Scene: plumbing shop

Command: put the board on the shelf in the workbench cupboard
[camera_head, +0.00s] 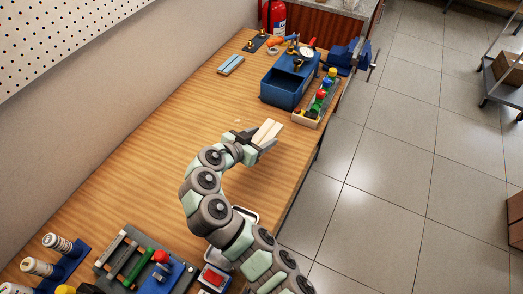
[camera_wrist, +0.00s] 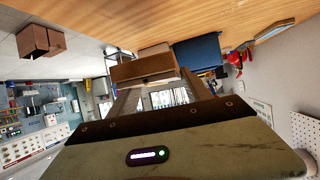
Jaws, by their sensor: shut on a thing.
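My gripper (camera_head: 262,138) is above the middle of the wooden workbench (camera_head: 160,160) in the head view. It is shut on a pale, cream-coloured piece, the board (camera_head: 270,130), which sticks out past the fingertips. In the wrist view the fingers (camera_wrist: 155,95) reach forward to the board, which shows as a brown block (camera_wrist: 143,68) across their tips. I cannot tell whether it touches the bench top. No open cupboard or shelf inside one is clearly seen; a red-brown cabinet front (camera_head: 312,24) stands beyond the bench's far end.
Racks and tools (camera_head: 140,262) fill the near end. A pegboard (camera_head: 60,35) lines the left wall. Tiled floor (camera_head: 400,160) lies open on the right.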

